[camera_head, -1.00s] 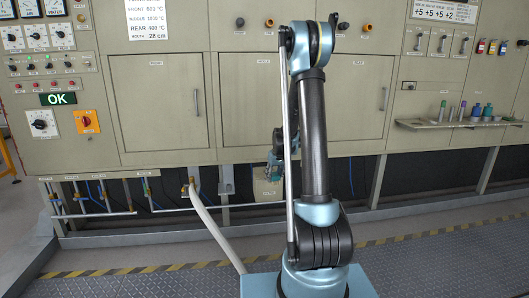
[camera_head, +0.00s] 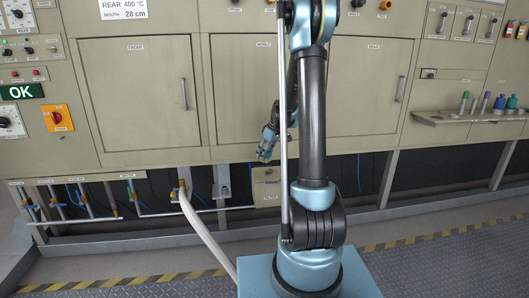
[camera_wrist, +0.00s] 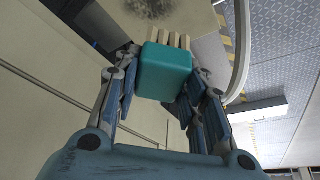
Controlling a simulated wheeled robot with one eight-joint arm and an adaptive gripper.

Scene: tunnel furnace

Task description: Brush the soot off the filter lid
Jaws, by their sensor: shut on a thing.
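My gripper (camera_wrist: 160,95) is shut on a teal brush (camera_wrist: 164,72) with short cream bristles at its far end. The bristles point toward a beige surface, seemingly the filter lid (camera_wrist: 215,28), at the top of the wrist view. Dark soot (camera_wrist: 152,8) smudges that surface, whose far part is cut off by the frame. I cannot tell whether the bristles touch it. In the head view, my gripper (camera_head: 266,145) hangs left of my arm column, just above the small beige filter box (camera_head: 266,190) below the middle door. The soot does not show there.
A pale hose (camera_head: 203,235) runs down left of the filter box and curves through the wrist view's right side. Pipes and valves (camera_head: 90,205) line the panel's underside at left. A tool shelf (camera_head: 470,117) juts out at right.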

